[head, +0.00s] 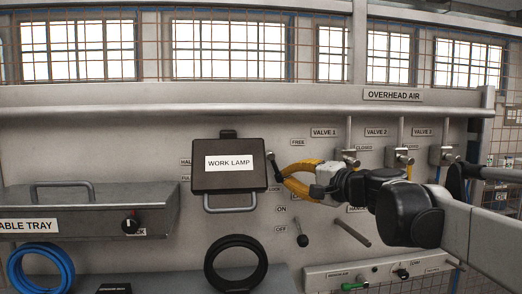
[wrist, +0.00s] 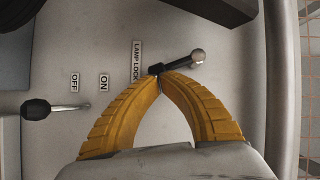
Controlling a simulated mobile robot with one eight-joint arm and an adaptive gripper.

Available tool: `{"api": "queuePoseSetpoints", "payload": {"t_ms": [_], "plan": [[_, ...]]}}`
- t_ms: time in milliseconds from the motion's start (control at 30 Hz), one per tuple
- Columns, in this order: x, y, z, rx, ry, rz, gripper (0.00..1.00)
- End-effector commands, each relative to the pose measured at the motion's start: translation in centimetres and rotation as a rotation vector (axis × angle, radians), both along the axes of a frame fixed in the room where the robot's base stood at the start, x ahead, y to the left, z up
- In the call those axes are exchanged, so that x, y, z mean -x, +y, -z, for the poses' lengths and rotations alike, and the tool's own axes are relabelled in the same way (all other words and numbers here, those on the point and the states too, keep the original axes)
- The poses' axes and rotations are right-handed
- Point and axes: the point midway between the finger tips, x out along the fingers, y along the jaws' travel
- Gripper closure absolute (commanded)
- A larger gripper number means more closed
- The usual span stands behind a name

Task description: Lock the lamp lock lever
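The lamp lock lever (wrist: 182,62) is on the grey wall panel, beside the LAMP LOCK label (wrist: 137,62). Its round metal pivot is at the right and its black end at the left in the wrist view. In the head view the lever (head: 272,162) is just right of the work lamp box (head: 228,182). My gripper (wrist: 160,80) has its yellow fingers closed to a point at the lever's black end. Whether the tips pinch that end or only touch it is unclear. My gripper also shows in the head view (head: 280,178), pointing left.
An ON/OFF lever (head: 301,240) with a black handle is below my gripper; it is at left in the wrist view (wrist: 37,109). A rod (head: 352,232) sticks out nearby. Overhead valves (head: 347,157) stand above my arm. A black hose ring (head: 235,264) hangs below the lamp box.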

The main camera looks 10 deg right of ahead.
Motion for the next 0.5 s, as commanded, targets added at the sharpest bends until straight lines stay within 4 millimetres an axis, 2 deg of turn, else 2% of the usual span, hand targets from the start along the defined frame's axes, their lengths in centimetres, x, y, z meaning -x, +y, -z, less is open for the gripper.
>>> {"api": "queuePoseSetpoints", "payload": {"t_ms": [300, 500], "plan": [[-0.02, 0.57, 0.51, -0.106, 0.001, 0.0, 1.0], [-0.01, 0.81, 0.63, -0.105, 0.0, 0.001, 1.0]]}}
